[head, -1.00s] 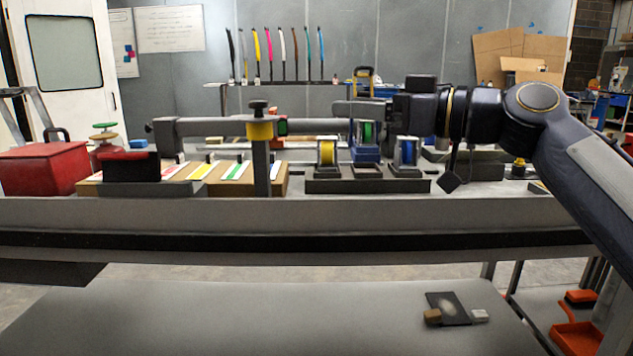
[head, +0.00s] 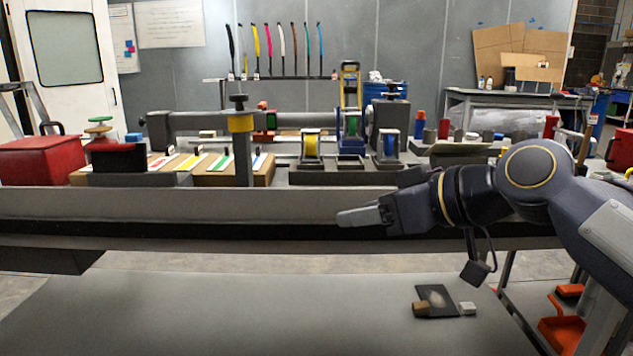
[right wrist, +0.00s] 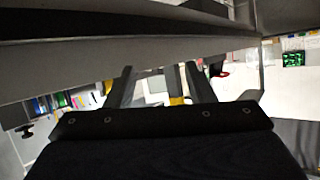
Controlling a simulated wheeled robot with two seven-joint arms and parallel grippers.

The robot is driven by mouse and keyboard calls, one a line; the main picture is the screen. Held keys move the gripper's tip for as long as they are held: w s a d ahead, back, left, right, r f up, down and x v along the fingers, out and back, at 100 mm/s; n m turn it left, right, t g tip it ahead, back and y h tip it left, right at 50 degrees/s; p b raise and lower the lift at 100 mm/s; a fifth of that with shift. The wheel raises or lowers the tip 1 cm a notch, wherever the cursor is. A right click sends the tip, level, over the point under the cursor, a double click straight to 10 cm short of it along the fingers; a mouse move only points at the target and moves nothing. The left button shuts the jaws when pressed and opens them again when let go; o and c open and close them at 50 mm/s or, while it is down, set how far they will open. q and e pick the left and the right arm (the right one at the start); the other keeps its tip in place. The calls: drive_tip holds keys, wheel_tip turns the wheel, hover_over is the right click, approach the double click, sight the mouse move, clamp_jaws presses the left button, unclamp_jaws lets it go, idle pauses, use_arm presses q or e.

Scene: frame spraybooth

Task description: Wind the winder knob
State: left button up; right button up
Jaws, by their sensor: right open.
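A black knob (head: 237,100) stands upright on a yellow collar (head: 241,123) on the grey bar frame (head: 195,119) over the bench. A grey upright block (head: 388,116) with a dark cap stands at the bar's right end. I cannot tell for sure which part is the winder knob. My right gripper (head: 342,217) is in front of the bench's front edge, below the spools, pointing left. It is empty and apart from the frame. Its two open fingers also show in the right wrist view (right wrist: 158,85). My left gripper is out of view.
A yellow spool (head: 310,145), a green spool (head: 352,125) and a blue spool (head: 389,146) stand on holders. A red box (head: 42,160) is at left. Small bottles and cylinders crowd the bench's right. The lower grey surface (head: 220,315) is mostly clear.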

drive_tip(key=s+d+f+m+g+h, duration=0.1)
drive_tip(key=s+d+f+m+h, duration=0.2)
drive_tip(key=s+f, duration=0.55)
drive_tip(key=s+d+f+m+g+h, duration=0.1)
drive_tip(key=s+d+f+m, duration=0.4)
drive_tip(key=f, duration=0.7)
drive_tip(key=s+d+f+m+g+h, duration=0.1)
drive_tip(key=s+d+f+m+h, duration=0.1)
drive_tip(key=s+d+f, duration=0.6)
use_arm(q)
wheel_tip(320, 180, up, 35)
drive_tip(key=p, duration=3.4)
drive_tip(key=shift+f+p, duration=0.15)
drive_tip(key=shift+p, duration=0.2)
use_arm(e)
wheel_tip(320, 180, up, 33)
drive_tip(key=a, duration=0.2)
drive_tip(key=shift+w+a+f, duration=0.15)
drive_tip(key=shift+a, duration=0.15)
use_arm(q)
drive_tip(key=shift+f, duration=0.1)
use_arm(e)
drive_tip(key=shift+f, duration=0.1)
